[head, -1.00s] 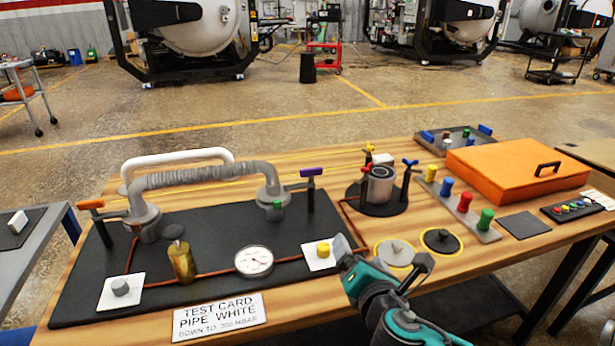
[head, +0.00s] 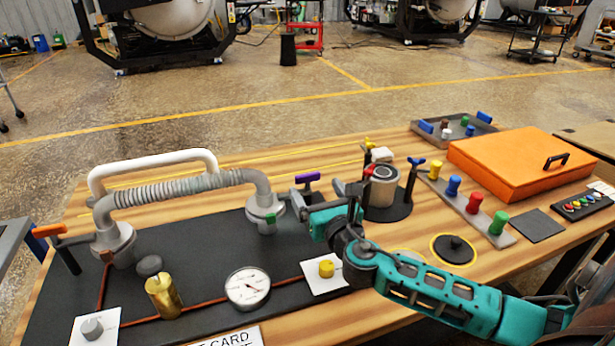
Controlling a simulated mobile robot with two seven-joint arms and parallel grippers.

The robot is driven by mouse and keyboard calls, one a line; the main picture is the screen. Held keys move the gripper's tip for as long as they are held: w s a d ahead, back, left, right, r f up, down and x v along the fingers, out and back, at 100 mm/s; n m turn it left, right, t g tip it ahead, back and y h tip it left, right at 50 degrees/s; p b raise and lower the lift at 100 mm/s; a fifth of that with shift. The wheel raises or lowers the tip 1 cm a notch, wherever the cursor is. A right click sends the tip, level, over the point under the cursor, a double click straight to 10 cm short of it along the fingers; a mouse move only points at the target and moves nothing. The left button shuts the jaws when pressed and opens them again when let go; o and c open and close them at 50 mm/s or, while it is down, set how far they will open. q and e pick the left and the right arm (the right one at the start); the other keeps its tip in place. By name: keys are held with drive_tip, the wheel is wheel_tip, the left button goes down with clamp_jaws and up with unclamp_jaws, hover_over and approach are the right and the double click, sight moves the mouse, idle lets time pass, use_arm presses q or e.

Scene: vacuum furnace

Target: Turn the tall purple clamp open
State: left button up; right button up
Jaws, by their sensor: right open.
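The tall purple clamp (head: 307,178) stands at the back right of the black mat, beside the right-hand flange of the grey corrugated pipe (head: 185,187). Its purple handle points sideways, slanting slightly, on top of a dark post. My right gripper (head: 322,192) is open right at the clamp, its fingers close around or beside the post. The teal gripper body hides the lower post, and I cannot tell whether the fingers touch it. My left gripper is not in view.
An orange-handled clamp (head: 47,231) stands at the pipe's left end. A gauge (head: 247,286), a brass cylinder (head: 163,296) and a yellow knob (head: 326,268) sit in front. A grey canister (head: 381,187) with blue and yellow clamps stands just right of my gripper.

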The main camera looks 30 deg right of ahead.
sight(309, 179)
drive_tip(key=shift+x, duration=3.15)
drive_tip(key=shift+c, duration=0.3)
drive_tip(key=c, duration=1.4)
